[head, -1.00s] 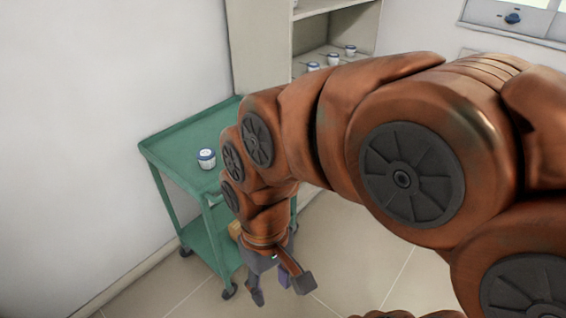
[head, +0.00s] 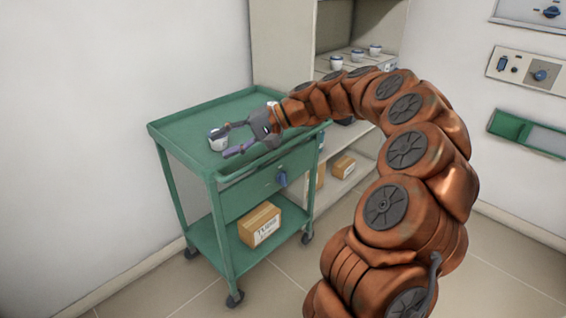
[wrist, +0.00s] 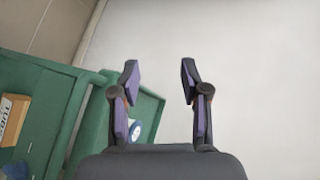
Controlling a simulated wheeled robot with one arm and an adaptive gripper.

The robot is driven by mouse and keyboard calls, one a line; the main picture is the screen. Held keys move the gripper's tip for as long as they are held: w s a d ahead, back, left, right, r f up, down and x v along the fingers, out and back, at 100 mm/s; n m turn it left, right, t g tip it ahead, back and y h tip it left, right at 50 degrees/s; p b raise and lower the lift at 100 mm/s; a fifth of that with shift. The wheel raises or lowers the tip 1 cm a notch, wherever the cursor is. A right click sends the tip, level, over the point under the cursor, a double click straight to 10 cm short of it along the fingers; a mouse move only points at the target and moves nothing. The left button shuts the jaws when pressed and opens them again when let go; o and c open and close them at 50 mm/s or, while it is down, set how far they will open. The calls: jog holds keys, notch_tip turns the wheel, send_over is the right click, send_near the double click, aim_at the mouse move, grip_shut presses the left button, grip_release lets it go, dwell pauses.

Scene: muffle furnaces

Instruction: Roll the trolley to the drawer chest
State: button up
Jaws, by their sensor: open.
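The green trolley (head: 225,250) stands by the left wall on castors, with a raised-rim top, a drawer with a blue knob (head: 282,179) and a lower shelf. A white jar (head: 217,139) stands on its top; the jar also shows in the wrist view (wrist: 135,131). My gripper (head: 226,140) is open at the trolley's top, its fingers pointing left near the jar. In the wrist view my gripper (wrist: 159,75) has spread fingers and nothing between the tips. I cannot tell whether it touches the trolley. I make out no separate drawer chest.
A labelled box (head: 260,224) sits on the trolley's lower shelf. A cream shelf cabinet (head: 285,45) with jars and boxes stands behind. Control panels (head: 526,70) and a green-and-grey panel (head: 528,131) are at the right. Tiled floor (head: 480,270) is open at lower right.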

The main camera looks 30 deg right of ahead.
jog(key=w+d+f+m+t+b, duration=0.2)
jog(key=d+f, duration=0.2)
jog(key=d, duration=0.4)
jog(key=w+d+f+m+t+b, duration=0.25)
jog(key=d+f, duration=0.25)
jog(key=d, duration=0.3)
jog(key=m+t+h+b, duration=0.2)
jog(key=t+h, duration=0.1)
send_near(286, 149)
jog(key=r+x, duration=0.1)
jog(key=x, duration=0.2)
jog(key=shift+f+x, duration=0.15)
jog(key=shift+x, duration=1.2)
jog(key=shift+f+x, duration=0.15)
jog(key=shift+x, duration=1.25)
jog(key=shift+f+x, duration=0.2)
jog(key=shift+x, duration=1.15)
jog(key=shift+s, duration=0.1)
grip_shut()
